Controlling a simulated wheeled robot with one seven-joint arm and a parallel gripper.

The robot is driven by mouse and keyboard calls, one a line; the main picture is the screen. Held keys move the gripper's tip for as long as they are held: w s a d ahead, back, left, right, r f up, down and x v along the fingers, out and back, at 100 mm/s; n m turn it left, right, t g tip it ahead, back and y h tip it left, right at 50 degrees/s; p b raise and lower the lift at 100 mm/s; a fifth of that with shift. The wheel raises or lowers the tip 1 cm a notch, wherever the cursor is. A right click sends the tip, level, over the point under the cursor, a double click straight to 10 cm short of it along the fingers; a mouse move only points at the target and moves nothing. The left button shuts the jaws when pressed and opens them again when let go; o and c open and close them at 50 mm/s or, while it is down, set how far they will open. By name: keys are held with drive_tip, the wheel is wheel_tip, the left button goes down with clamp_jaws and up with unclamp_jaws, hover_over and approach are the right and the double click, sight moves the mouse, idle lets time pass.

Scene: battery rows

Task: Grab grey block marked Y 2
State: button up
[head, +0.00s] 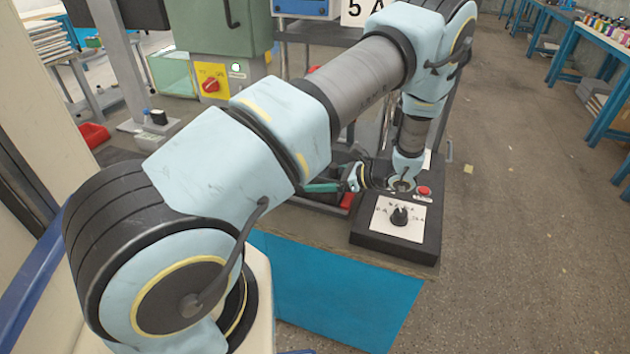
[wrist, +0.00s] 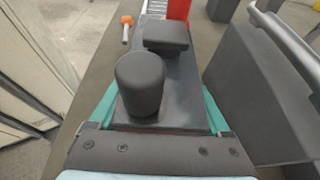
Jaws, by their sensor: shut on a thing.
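My gripper (head: 328,187) is low beside the black control box in the head view, mostly hidden behind my arm. In the wrist view its teal fingers (wrist: 160,112) stand on either side of a dark grey block (wrist: 185,92) and are shut on it. An upright grey cylinder (wrist: 140,82) rises from the near part of the block, and a squarish grey piece (wrist: 166,38) lies farther along. No Y 2 marking is readable. In the head view I cannot make out the held block clearly.
A black control box (head: 365,238) with a knob and red button stands right of my gripper. A large dark box (wrist: 260,95) with a grey bar is close on the right in the wrist view. A red piece (wrist: 178,10) and an orange-headed item (wrist: 127,22) lie beyond. A blue panel (head: 335,295) is in front.

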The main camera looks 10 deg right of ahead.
clamp_jaws()
drive_tip(key=shift+r, duration=0.15)
idle(0.4)
